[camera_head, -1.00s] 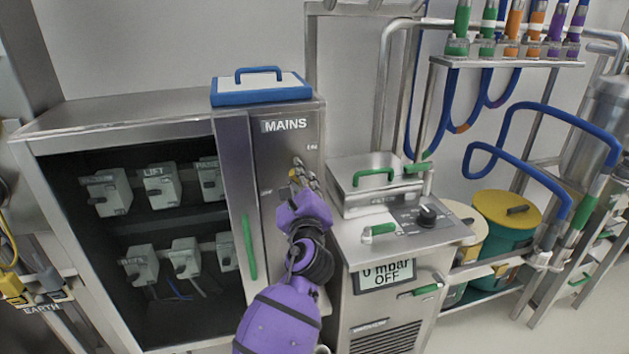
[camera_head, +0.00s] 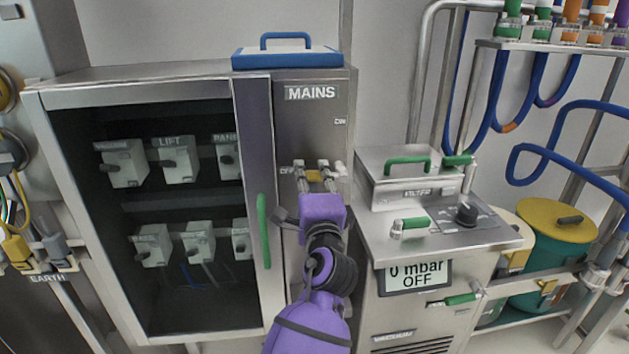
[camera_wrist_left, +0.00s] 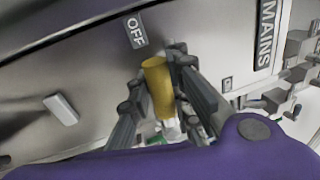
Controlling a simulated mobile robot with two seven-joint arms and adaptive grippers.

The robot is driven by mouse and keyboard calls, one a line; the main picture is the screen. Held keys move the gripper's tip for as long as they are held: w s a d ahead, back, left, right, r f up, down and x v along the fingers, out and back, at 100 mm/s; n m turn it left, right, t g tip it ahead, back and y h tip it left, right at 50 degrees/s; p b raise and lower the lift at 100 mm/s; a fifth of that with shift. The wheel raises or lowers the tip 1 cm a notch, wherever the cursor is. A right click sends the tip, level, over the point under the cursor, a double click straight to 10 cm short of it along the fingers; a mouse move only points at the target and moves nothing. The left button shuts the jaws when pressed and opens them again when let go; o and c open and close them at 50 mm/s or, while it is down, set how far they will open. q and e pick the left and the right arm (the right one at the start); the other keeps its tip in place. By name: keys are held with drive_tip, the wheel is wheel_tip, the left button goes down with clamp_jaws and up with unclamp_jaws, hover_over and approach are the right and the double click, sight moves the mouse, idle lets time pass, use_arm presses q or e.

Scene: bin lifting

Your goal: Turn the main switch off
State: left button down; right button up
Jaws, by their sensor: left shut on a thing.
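The main switch's yellow handle (camera_head: 314,176) is on the grey MAINS panel (camera_head: 312,130), level with the OFF label (camera_head: 287,170) and just right of it. The ON label (camera_head: 340,121) is higher on the right. My purple left gripper (camera_head: 312,168) is shut on the yellow handle. In the left wrist view the handle (camera_wrist_left: 158,88) is between the dark fingers of the left gripper (camera_wrist_left: 154,80), with the OFF label (camera_wrist_left: 135,30) just above it. The switch's base is largely hidden by the fingers. My right gripper is out of view.
A blue-framed box (camera_head: 287,58) sits on top. The vacuum unit (camera_head: 415,325), reading OFF, stands close on the right.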

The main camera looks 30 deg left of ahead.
use_arm(q)
drive_tip(key=shift+f+n+b, duration=0.3)
drive_tip(key=shift+f+n, duration=0.1)
drive_tip(key=shift+f, duration=0.1)
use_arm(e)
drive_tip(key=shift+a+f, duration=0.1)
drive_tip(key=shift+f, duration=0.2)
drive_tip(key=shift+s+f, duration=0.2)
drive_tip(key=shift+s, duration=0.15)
use_arm(q)
drive_tip(key=c, duration=1.6)
unclamp_jaws()
drive_tip(key=shift+r, duration=0.1)
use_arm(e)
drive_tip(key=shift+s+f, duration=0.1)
use_arm(q)
drive_tip(key=shift+s+d, duration=0.1)
drive_tip(key=v, duration=1.1)
drive_tip(key=shift+s+d, duration=0.25)
drive_tip(key=shift+d, duration=0.05)
drive_tip(key=shift+n, duration=0.4)
